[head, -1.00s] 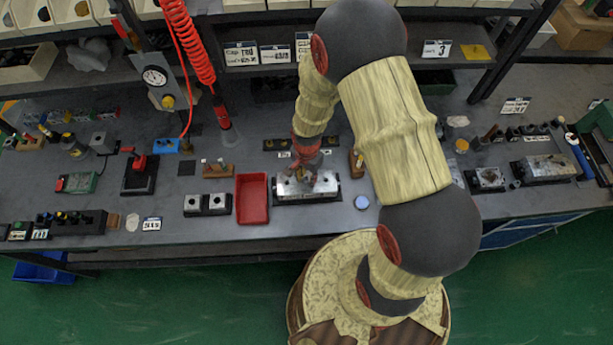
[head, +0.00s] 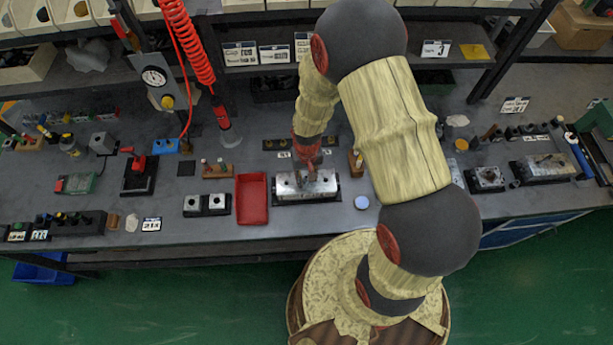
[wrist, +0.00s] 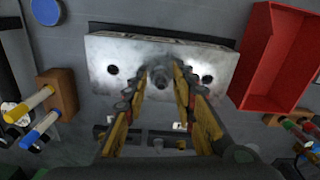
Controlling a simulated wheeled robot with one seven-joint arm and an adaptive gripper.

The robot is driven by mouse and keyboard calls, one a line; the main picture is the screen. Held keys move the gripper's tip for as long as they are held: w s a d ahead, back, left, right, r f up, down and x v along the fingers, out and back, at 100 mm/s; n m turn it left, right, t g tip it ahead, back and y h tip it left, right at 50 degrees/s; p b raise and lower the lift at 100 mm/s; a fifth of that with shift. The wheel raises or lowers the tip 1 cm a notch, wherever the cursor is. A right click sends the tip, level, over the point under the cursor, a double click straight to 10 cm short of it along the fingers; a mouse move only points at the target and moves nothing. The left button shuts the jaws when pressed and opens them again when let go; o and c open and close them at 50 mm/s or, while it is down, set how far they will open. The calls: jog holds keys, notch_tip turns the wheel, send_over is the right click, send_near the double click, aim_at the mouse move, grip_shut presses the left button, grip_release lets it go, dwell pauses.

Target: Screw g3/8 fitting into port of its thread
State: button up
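A silver valve block (head: 291,185) with round ports in its top lies on the bench below my gripper. My gripper (wrist: 164,72) points down at the middle of the block. Its fingertips close on a small dark grey fitting (wrist: 162,79) between them. The fitting stands over the block's middle; the fingers and fitting hide whether its thread is in a port. In the head view my gripper (head: 308,181) is small and partly blurred.
A red tray (head: 252,200) stands just left of the block. A wooden holder with pegs (head: 356,162) stands close on the right, and a round pale disc (head: 361,202) lies near the front edge.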

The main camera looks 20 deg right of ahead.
jog(key=shift+n, duration=0.7)
jog(key=shift+c, duration=0.8)
grip_shut()
jog(key=m, duration=1)
jog(key=shift+a, duration=0.1)
jog(key=m, duration=1.1)
jog(key=shift+m, duration=0.4)
